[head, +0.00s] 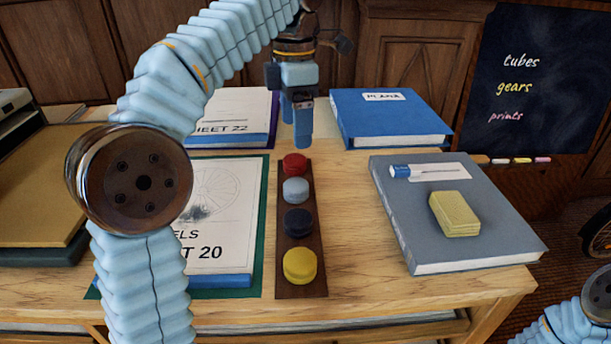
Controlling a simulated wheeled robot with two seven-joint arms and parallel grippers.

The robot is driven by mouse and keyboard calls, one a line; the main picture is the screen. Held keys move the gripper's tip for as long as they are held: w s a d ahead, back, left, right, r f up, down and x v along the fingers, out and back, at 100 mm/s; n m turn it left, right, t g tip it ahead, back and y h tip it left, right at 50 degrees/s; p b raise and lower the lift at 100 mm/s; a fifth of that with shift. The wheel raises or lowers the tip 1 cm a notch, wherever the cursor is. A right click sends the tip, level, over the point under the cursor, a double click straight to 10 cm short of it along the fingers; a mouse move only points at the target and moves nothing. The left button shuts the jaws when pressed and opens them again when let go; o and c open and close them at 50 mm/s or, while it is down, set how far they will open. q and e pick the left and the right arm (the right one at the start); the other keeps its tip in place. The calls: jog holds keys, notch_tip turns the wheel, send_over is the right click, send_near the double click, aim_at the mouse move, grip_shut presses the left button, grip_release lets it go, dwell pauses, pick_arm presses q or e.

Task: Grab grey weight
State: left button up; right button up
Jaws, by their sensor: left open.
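A dark wooden strip (288,259) lies on the desk and bears a row of round weights. The grey weight (296,191) is second from the back, between a red weight (295,164) and a dark navy weight (298,222). A yellow weight (300,266) is at the near end. My left gripper (297,132) points down just behind the red weight, open, with nothing seen between its fingers. It is apart from the grey weight. My right gripper is out of the picture; only part of that arm shows at bottom right.
A blue book (388,117) lies at the back right. A grey book (440,236) carries a yellow sponge-like block (454,213) and a marker (413,171). Printed sheets (224,207) lie left of the strip, partly behind my left arm. Bare wood shows right of the strip.

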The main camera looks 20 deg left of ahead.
aim_at(298, 183)
pick_arm(q)
jog(key=f+b, duration=0.1)
jog(key=f, duration=1.2)
jog(key=shift+w+f+b, duration=0.2)
jog(key=shift+f+b, duration=0.2)
jog(key=c, duration=1.4)
jog(key=shift+r, duration=0.1)
jog(key=shift+c, duration=0.7)
